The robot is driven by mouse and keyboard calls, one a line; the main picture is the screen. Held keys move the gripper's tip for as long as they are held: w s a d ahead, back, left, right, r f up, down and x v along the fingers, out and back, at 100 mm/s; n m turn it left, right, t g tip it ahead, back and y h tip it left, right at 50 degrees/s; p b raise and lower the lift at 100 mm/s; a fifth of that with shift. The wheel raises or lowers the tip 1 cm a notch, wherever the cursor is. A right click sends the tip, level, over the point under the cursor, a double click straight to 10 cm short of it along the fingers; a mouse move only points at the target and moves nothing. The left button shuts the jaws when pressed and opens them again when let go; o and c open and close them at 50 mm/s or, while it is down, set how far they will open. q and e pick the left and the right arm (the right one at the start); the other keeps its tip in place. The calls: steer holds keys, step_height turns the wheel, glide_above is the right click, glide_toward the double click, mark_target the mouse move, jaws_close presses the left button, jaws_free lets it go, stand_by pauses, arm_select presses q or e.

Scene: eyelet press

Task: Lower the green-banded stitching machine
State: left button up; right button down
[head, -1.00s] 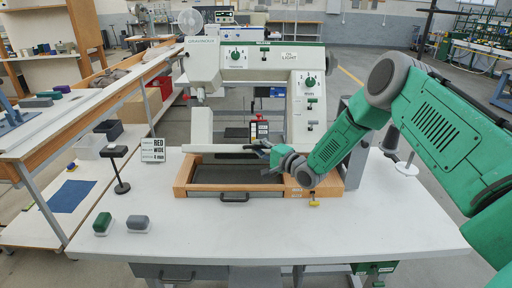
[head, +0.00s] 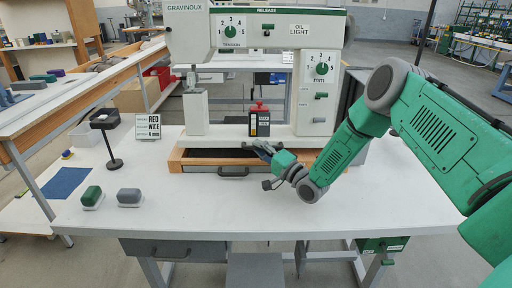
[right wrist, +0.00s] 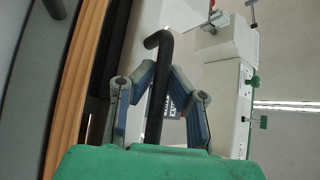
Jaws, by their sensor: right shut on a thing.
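The white, green-banded stitching machine (head: 268,22) stands over the wooden-framed bed (head: 178,159) on the white table. Its long base bar (head: 225,142) lies low along the bed, level as far as I can see, and hides most of the bed's dark inside. My right gripper (head: 264,150) is at the front edge of that base. In the right wrist view my right gripper (right wrist: 160,88) is shut on a dark bent handle (right wrist: 158,45), which passes between the blue-padded fingers. The head view hardly shows the handle. My left gripper is not in view.
A red-topped block (head: 259,120) is at the machine's base. A green block (head: 91,196) and a grey block (head: 129,196) lie front left. The table's front middle is clear.

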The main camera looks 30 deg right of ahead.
steer(key=shift+s+d+f+b, duration=0.25)
steer(key=shift+d+f+b, duration=0.05)
steer(key=shift+f, duration=0.35)
steer(key=c, duration=1.9)
jaws_free()
steer(key=shift+o, duration=0.2)
steer(key=shift+s+d+r, duration=0.15)
steer(key=shift+d+r, duration=0.05)
steer(key=shift+f, duration=0.1)
steer(key=v, duration=0.6)
steer(key=shift+s, duration=0.3)
steer(key=shift+s+d+f, duration=0.25)
steer(key=shift+s+d, duration=0.1)
steer(key=shift+s, duration=0.05)
steer(key=shift+a+r, duration=0.1)
steer(key=shift+a, duration=0.1)
